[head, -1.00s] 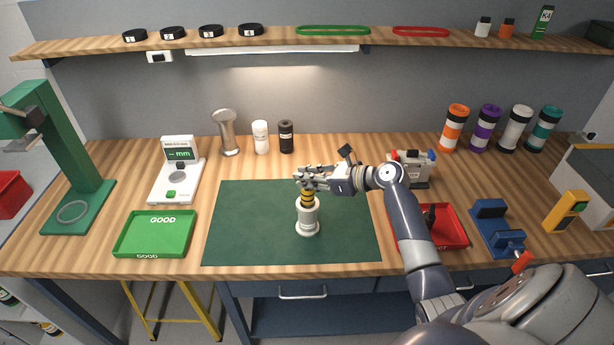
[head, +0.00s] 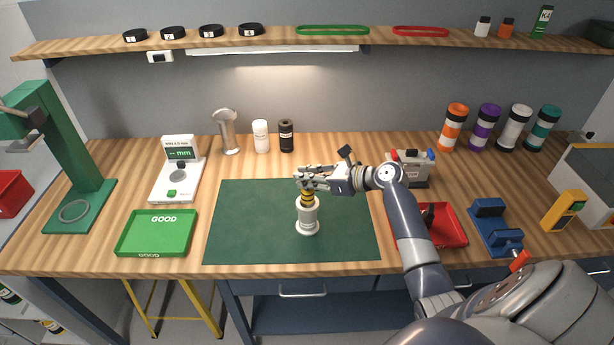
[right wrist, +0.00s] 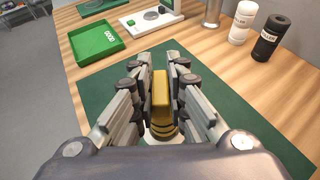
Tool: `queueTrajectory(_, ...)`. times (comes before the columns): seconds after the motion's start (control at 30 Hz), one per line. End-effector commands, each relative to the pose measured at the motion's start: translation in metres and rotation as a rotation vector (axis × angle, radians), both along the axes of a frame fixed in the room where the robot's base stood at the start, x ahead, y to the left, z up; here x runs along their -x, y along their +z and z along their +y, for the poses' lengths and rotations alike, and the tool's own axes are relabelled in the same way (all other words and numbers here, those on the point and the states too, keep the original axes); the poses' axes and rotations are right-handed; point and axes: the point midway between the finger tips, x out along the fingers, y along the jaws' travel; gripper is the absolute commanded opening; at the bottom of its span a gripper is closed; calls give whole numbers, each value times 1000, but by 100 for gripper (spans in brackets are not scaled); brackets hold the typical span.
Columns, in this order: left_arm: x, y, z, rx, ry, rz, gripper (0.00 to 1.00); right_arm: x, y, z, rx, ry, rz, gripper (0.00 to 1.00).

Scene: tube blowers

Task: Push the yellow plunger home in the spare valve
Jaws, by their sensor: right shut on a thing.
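The spare valve (head: 307,219) is a white cylinder with a wider base, standing upright on the green mat (head: 240,225). The yellow plunger (head: 307,197), with dark bands, sticks up out of its top. In the right wrist view the plunger (right wrist: 160,95) has a flat yellow upper part between the fingers and dark rings below. My right gripper (head: 307,181) comes in from the right, directly above the valve, shut on the plunger's upper part. The fingers hide the plunger's top in the head view. My left gripper is not in view.
A green GOOD tray (head: 156,233) lies left of the mat and a red tray (head: 447,226) right of it. A gauge (head: 177,177), a white bottle (head: 261,136) and a black bottle (head: 286,136) stand behind. The mat around the valve is clear.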

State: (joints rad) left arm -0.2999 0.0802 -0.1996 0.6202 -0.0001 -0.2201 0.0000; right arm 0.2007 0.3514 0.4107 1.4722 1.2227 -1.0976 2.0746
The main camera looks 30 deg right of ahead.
Motion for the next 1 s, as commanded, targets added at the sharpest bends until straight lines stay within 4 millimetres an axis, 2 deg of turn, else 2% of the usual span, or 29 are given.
queueTrajectory(0.2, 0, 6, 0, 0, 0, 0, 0, 0, 1, 0, 0, -1, -1, 0)
queueTrajectory(1.0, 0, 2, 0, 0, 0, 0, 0, 0, -10, 0, 0, 0, -1, 0)
